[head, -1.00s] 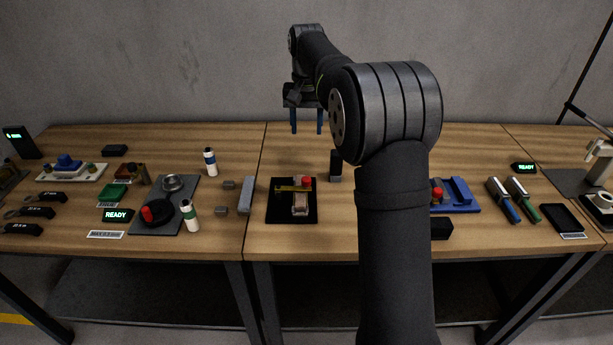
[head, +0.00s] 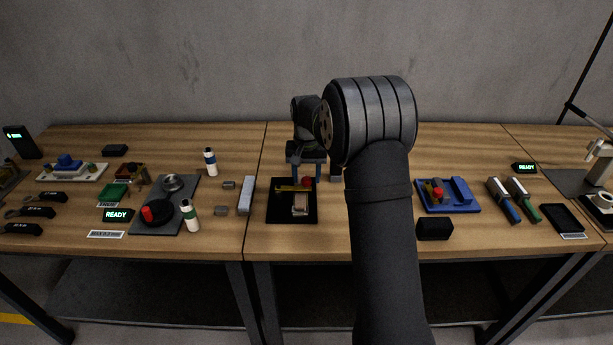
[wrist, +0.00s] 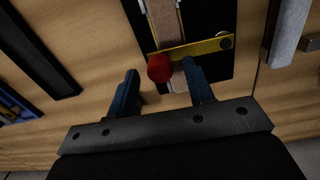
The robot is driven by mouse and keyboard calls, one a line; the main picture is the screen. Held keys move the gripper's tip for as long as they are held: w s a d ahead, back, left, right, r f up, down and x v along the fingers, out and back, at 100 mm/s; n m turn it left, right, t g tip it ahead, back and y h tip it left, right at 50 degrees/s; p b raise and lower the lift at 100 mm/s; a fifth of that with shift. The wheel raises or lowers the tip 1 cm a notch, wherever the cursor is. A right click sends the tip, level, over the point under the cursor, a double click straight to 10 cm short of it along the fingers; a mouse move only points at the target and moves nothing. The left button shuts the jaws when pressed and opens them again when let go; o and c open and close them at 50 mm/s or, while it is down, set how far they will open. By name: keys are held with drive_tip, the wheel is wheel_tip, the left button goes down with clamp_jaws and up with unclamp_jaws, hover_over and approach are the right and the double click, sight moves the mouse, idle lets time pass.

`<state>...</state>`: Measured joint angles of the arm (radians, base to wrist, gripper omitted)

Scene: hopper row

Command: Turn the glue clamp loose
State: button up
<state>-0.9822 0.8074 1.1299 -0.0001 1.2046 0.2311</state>
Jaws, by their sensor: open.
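The glue clamp is a yellow bar (head: 290,188) with a red knob (head: 306,182) at its right end. It lies across a pale wooden piece (head: 300,206) on a black plate (head: 279,213). In the wrist view the yellow bar (wrist: 203,47) and red knob (wrist: 160,68) show close up. My gripper (head: 304,178) is open, its two blue fingers pointing down at the far edge of the plate. In the wrist view the fingers (wrist: 160,82) stand either side of the knob with a gap, and the knob appears just beyond their tips. Nothing is held.
A light grey bar (head: 246,196) lies left of the plate. A dark block (head: 336,174) stands right of it, partly hidden by my arm. A blue fixture (head: 460,197) and a black box (head: 434,228) are farther right. The table in front of the plate is clear.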

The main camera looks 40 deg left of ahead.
drive_tip(key=shift+f, duration=0.35)
clamp_jaws()
